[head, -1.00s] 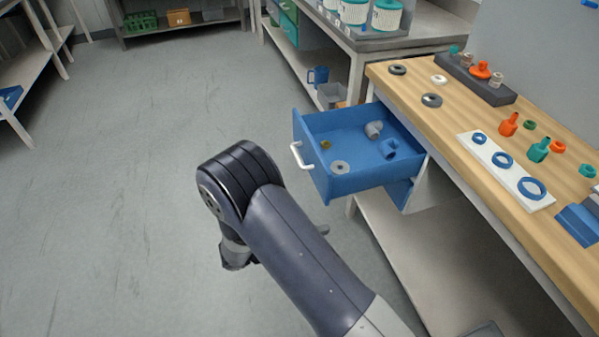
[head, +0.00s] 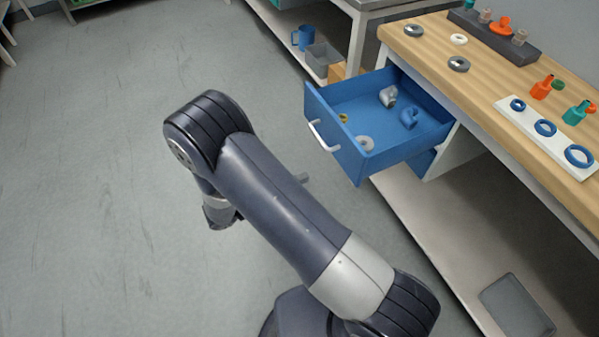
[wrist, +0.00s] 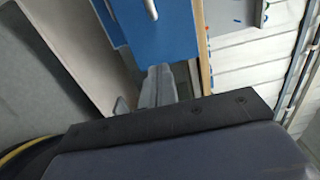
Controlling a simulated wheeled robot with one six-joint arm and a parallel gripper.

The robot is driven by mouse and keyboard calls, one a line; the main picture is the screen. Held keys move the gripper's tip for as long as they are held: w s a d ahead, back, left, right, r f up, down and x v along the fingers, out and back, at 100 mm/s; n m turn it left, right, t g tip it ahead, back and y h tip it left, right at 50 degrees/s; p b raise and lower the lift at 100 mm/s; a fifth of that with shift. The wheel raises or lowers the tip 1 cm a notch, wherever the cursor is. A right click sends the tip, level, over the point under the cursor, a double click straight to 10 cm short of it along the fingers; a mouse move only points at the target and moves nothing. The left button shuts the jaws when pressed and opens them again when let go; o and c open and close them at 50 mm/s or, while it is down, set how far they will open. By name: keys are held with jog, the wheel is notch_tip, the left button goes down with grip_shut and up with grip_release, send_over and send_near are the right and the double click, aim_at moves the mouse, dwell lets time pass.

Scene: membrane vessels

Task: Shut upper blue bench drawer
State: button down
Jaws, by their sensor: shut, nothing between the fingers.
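The upper blue drawer (head: 345,150) hangs pulled out from the wooden-topped bench, its white handle (head: 323,135) facing left. Inside it lie a grey fitting (head: 388,95), a blue fitting (head: 409,118), a pale ring (head: 364,143) and a small yellowish piece. The blue drawer front (wrist: 165,45) and part of the handle also show at the top of the wrist view. My gripper (wrist: 159,72) is shut and empty, pointing toward the drawer front; I cannot tell if it touches. In the head view my arm hides most of it.
The bench top (head: 470,85) holds rings, fittings, a dark rack (head: 495,35) and a white strip with blue rings (head: 548,135). A lower blue drawer front shows beneath the open one. A blue mug (head: 303,38) and grey bin stand on a shelf behind. The floor at left is clear.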

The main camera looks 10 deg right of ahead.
aim_at(348, 159)
jog(key=x, duration=1.1)
jog(key=shift+w+d, duration=0.15)
jog(key=shift+d, duration=0.15)
jog(key=x, duration=3)
jog(key=shift+f, duration=0.2)
jog(key=shift+d+r, duration=0.15)
jog(key=shift+r, duration=0.1)
jog(key=shift+a, duration=0.25)
jog(key=v, duration=1.4)
jog(key=shift+f, duration=0.2)
jog(key=shift+d, duration=0.1)
